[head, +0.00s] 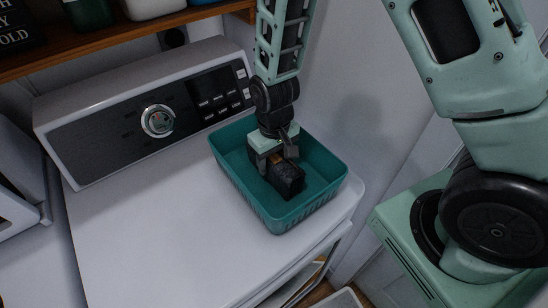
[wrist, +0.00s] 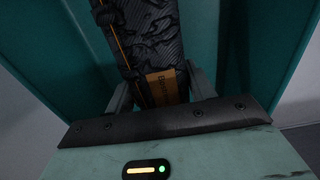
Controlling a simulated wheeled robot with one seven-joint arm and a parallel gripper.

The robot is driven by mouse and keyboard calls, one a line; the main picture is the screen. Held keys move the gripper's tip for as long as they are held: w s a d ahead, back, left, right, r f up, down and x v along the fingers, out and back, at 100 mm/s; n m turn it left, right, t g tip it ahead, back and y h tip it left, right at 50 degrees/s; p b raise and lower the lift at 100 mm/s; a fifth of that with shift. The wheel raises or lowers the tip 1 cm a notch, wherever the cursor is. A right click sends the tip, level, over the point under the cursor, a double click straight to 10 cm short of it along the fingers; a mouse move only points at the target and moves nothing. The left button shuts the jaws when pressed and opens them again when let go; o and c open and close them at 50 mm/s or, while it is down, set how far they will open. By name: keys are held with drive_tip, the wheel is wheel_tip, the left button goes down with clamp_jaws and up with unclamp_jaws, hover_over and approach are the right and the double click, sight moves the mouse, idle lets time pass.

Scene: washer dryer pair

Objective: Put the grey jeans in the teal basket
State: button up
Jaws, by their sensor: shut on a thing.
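The teal basket (head: 277,215) stands on the white top of a washer or dryer, at its right end, in the head view. My gripper (head: 276,165) points down inside the basket. It is shut on the grey jeans (head: 287,180), a dark folded bundle with orange stitching and an orange-tan label. In the wrist view the jeans (wrist: 148,45) sit between my fingers, with teal basket walls (wrist: 60,50) around them. I cannot tell whether the jeans touch the basket floor. My gripper hides part of the jeans.
The machine's control panel (head: 150,115) with a round dial rises behind the top. A wooden shelf (head: 120,38) with bottles runs above it. The white top (head: 165,230) left of the basket is clear. The wall is close behind the basket.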

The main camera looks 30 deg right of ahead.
drive_tip(key=shift+f, duration=0.15)
drive_tip(key=o, duration=1.4)
wheel_tip(320, 180, up, 12)
drive_tip(key=shift+r+b, duration=0.1)
drive_tip(key=shift+b, duration=1.1)
drive_tip(key=s+a+r+n, duration=0.2)
drive_tip(key=s+a, duration=0.1)
drive_tip(key=s, duration=0.6)
drive_tip(key=s+a+r+n, duration=0.3)
drive_tip(key=s, duration=0.6)
drive_tip(key=shift+a+r+n+y, duration=0.15)
drive_tip(key=shift+r+n+y, duration=0.15)
drive_tip(key=shift+r, duration=0.05)
